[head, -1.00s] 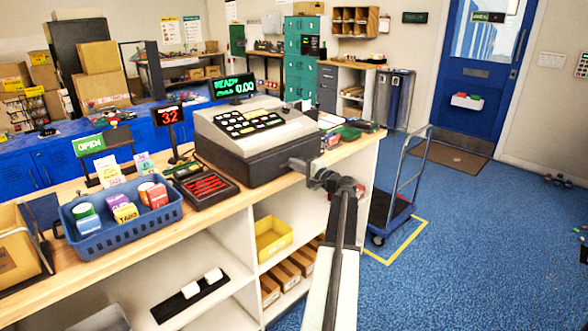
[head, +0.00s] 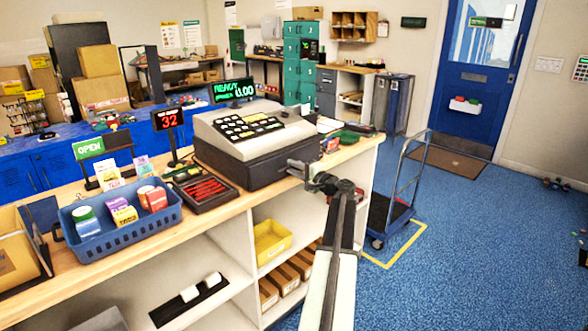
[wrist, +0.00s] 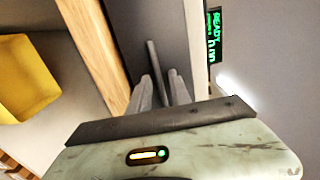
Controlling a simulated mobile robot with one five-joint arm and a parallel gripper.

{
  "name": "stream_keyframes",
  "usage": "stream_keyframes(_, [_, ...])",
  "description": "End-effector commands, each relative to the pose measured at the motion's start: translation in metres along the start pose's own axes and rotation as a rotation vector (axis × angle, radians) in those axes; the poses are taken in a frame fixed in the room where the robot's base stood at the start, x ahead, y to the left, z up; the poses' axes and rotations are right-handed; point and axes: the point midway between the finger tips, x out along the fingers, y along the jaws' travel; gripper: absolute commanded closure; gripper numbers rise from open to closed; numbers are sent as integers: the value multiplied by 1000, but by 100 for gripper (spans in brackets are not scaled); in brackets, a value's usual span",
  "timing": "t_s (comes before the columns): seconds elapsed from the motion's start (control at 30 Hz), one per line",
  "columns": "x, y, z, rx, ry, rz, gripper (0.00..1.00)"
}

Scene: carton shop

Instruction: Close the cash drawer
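The cash register (head: 246,122) stands on the wooden counter, with a cream keypad top over a dark base. The cash drawer (head: 272,166) is in that dark base. Whether it stands out from the base is hard to tell. My gripper (head: 297,166) is at the right part of the drawer's front, touching or very near it. In the wrist view, the two grey fingers of my gripper (wrist: 162,88) point at a dark panel, the drawer's front (wrist: 185,35). A thin dark bar (wrist: 153,60) shows between the fingers; their grip is unclear.
The counter's wooden edge (head: 216,211) runs beside the drawer, with open shelves below. A yellow bin (head: 272,238) sits on a shelf. A trolley (head: 388,212) is at the right, with open blue floor beyond.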

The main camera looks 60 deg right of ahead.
Motion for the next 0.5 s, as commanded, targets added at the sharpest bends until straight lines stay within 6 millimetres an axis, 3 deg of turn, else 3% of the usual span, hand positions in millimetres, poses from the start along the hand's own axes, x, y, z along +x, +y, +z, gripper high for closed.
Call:
stream_keyframes(0.4, [-72, -3, 2, 2, 2, -6, 70])
stream_keyframes(0.5, [-78, -3, 1, 2, 1, -7, 70])
